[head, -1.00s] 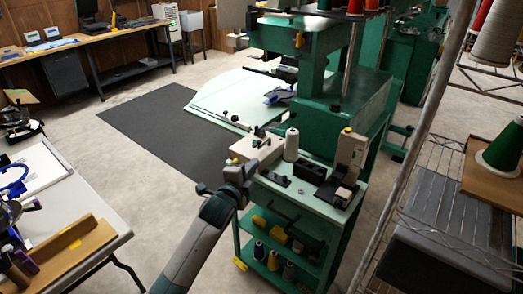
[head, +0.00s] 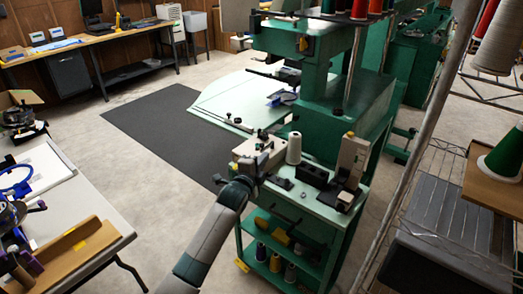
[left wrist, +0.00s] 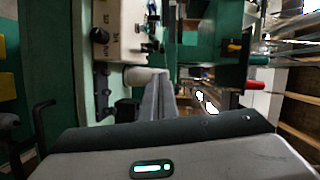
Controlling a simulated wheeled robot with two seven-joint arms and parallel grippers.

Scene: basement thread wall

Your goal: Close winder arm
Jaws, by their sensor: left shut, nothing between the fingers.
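The bobbin winder (head: 248,147), a beige box, sits at the left end of the green cart's pale top. In the left wrist view it shows as a pale box (left wrist: 118,35) with black knobs and small dark and metal parts on its side (left wrist: 150,32). I cannot tell which part is the winder arm or how it stands. My left gripper (head: 261,164) is at the winder's front side, partly hiding it; I cannot tell whether they touch. Its fingers (left wrist: 158,98) are shut and empty. My right gripper is in neither view.
A white thread cone (head: 293,148) stands just right of the winder, with a black bin (head: 311,174) and a beige upright device (head: 350,160) farther right. The green machine (head: 345,100) rises behind. A wire rack (head: 440,200) stands at right. Floor left of the cart is open.

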